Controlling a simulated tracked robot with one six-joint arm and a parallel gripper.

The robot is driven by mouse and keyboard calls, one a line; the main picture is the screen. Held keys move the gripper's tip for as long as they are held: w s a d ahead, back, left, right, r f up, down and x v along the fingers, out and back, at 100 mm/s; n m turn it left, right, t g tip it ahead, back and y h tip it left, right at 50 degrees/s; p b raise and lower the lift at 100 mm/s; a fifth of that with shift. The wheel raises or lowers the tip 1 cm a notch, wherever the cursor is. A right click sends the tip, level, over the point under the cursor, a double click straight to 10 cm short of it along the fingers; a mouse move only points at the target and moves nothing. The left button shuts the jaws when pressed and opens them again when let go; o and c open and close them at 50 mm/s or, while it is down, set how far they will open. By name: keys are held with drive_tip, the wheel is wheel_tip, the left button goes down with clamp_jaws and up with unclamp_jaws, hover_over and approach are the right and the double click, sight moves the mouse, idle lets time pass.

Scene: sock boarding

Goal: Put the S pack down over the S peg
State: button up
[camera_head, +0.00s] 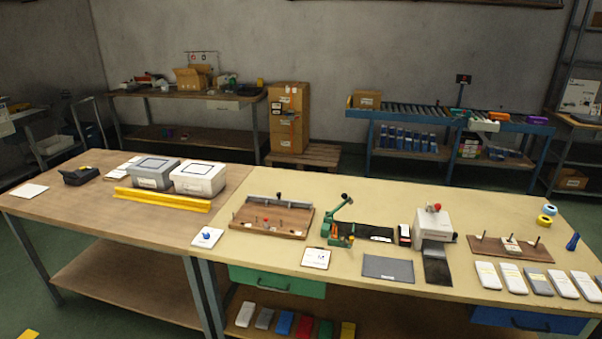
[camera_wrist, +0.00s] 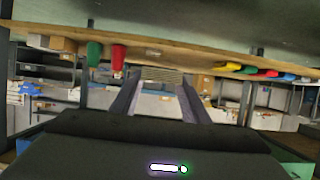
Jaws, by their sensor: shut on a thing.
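In the wrist view my gripper (camera_wrist: 159,84) has its two dark fingers on either side of a small, pale brown ribbed thing, taken to be the S pack (camera_wrist: 160,74). It is shut on this thing; no label on it is readable. My gripper and the held pack do not show in the head view. A brown peg board (camera_head: 475,246) lies on the right of the cream table in the head view. Dark pegs stand on it, and a small pale pack (camera_head: 511,245) sits at its middle peg. I cannot read which peg is S.
Several white and grey flat packs (camera_head: 487,275) lie in front of the peg board. A white machine (camera_head: 434,225) stands left of it, and tape rolls (camera_head: 546,215) lie behind at right. A second wooden board (camera_head: 262,215) with upright parts lies further left.

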drive_tip(key=shift+s+f, duration=0.15)
drive_tip(key=shift+f, duration=0.25)
drive_tip(key=w+a+r, duration=0.2)
drive_tip(key=w+r, duration=0.1)
drive_tip(key=r, duration=0.5)
drive_tip(key=w+a+r+m+h, duration=0.1)
drive_tip(key=w+a+r, duration=0.15)
drive_tip(key=r, duration=0.55)
drive_tip(key=w+a+r, duration=0.1)
drive_tip(key=w+r, duration=0.3)
drive_tip(key=r, duration=0.4)
drive_tip(key=w+a+r+n+y, duration=0.2)
drive_tip(key=w+a+r, duration=0.2)
drive_tip(key=a+r, duration=0.7)
drive_tip(key=w+a+r+n+y, duration=0.2)
drive_tip(key=w+a+r, duration=0.2)
drive_tip(key=a+r, duration=0.7)
wheel_tip(320, 180, up, 4)
drive_tip(key=shift+w+r+t+y, duration=0.1)
drive_tip(key=shift+w+t+y, duration=0.05)
drive_tip(key=shift+t+y, duration=0.2)
drive_tip(key=shift+d, duration=0.1)
